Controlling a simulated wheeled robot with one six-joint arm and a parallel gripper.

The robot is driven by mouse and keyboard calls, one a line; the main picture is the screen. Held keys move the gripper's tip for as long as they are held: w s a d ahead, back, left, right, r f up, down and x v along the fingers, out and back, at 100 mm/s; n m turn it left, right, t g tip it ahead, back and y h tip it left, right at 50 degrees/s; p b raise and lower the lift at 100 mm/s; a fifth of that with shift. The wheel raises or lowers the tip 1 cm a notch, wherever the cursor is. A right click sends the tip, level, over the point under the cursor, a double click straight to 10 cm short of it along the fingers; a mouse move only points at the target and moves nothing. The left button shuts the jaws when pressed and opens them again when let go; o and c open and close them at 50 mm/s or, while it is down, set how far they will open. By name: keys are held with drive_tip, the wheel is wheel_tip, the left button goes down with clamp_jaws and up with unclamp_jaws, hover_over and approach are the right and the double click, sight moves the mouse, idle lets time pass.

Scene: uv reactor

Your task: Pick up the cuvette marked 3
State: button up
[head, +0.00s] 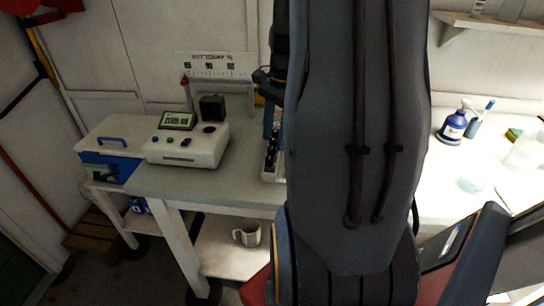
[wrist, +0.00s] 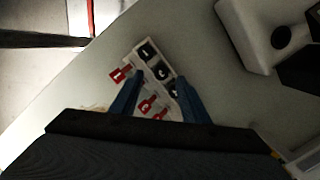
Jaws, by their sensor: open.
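In the wrist view a pale rack (wrist: 137,55) holds a row of dark-topped cuvettes with small white marks. Three dark tops show: the upper one (wrist: 148,50), the middle one (wrist: 162,70) and the lower one (wrist: 173,90). The marks are too small to read, so I cannot tell which is marked 3. My gripper (wrist: 157,82) is open, its two blue fingers on either side of the rack's middle and lower part, with nothing visibly gripped. In the head view the rack (head: 267,177) is partly hidden behind my arm.
Red tags (wrist: 121,74) stick out along the rack's left side. A white instrument (head: 187,150) with a small display stands left of the rack on the bench (head: 215,183). A blue-capped bottle (head: 453,127) stands at the right. A mug (head: 247,234) is on the lower shelf.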

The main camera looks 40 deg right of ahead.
sight(272, 148)
drive_tip(key=shift+w+a+f+p, duration=0.15)
drive_tip(key=shift+f+p, duration=0.1)
drive_tip(key=shift+f, duration=0.55)
drive_tip(key=shift+s+a+f+p, duration=0.1)
drive_tip(key=shift+a+f+p, duration=0.15)
drive_tip(key=shift+f, duration=0.5)
drive_tip(key=shift+w+a+f+p, duration=0.1)
drive_tip(key=shift+f+p, duration=0.2)
drive_tip(key=shift+f, duration=0.5)
clamp_jaws()
